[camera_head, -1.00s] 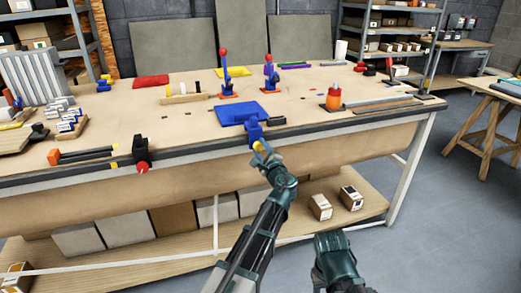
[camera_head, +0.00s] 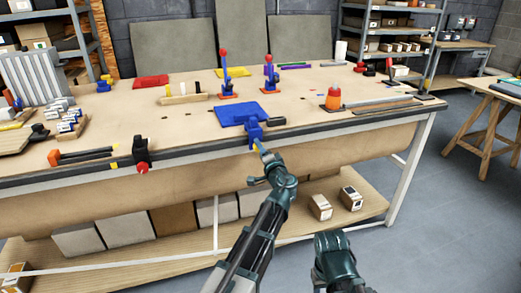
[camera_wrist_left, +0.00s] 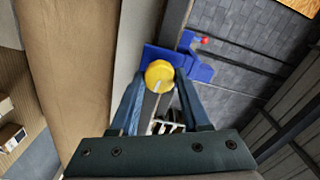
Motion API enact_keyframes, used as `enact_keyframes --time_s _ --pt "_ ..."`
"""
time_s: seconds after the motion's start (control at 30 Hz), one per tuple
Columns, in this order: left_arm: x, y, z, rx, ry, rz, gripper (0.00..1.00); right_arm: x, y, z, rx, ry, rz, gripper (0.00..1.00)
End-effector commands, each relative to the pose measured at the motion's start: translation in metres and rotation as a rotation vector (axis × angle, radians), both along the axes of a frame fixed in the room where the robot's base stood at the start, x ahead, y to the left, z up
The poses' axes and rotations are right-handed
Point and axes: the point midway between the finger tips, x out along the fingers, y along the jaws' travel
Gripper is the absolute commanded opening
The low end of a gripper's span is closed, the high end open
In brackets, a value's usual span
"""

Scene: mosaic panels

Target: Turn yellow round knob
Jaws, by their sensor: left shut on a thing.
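The yellow round knob (camera_wrist_left: 159,73) shows in the left wrist view between my left gripper's (camera_wrist_left: 161,78) two blue fingers, which are shut on it. A pale line or slot marks its face. The knob is at the front of a blue clamp-like fixture (camera_head: 253,131) on the front edge of the workbench; the fixture also shows in the left wrist view (camera_wrist_left: 199,70). In the head view my left gripper (camera_head: 263,149) reaches up to the fixture and mostly hides the knob. Part of my right arm shows at the bottom, but its fingers do not.
The wooden workbench (camera_head: 190,122) holds a blue mat (camera_head: 238,115), two blue-and-red upright tools (camera_head: 225,75) and an orange-topped bottle-like item (camera_head: 333,97). A red-and-black clamp (camera_head: 141,155) sits on the front edge to the left. The lower shelf (camera_head: 120,265) carries boxes.

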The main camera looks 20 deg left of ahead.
Motion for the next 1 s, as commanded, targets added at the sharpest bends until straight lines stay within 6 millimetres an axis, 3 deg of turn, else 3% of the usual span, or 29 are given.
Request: enact_keyframes --time_s 0.4,0.93,0.97,1.0 --pt "-0.0010 -0.0007 -0.0007 -0.133 -0.087 -0.001 0.00 0.0000 0.0000 -0.0001 0.000 0.000 0.000 0.50" --pt "-0.0010 -0.0008 -0.0009 -0.150 -0.097 -0.002 0.00 0.0000 0.0000 -0.0002 0.000 0.000 0.000 0.50" --pt "-0.0010 -0.0008 -0.0009 -0.150 -0.097 -0.002 0.50 0.0000 0.0000 -0.0002 0.000 0.000 0.000 0.50" --pt "-0.0009 -0.0009 -0.0009 -0.150 -0.097 -0.002 0.57 0.0000 0.0000 -0.0002 0.000 0.000 0.000 0.50"
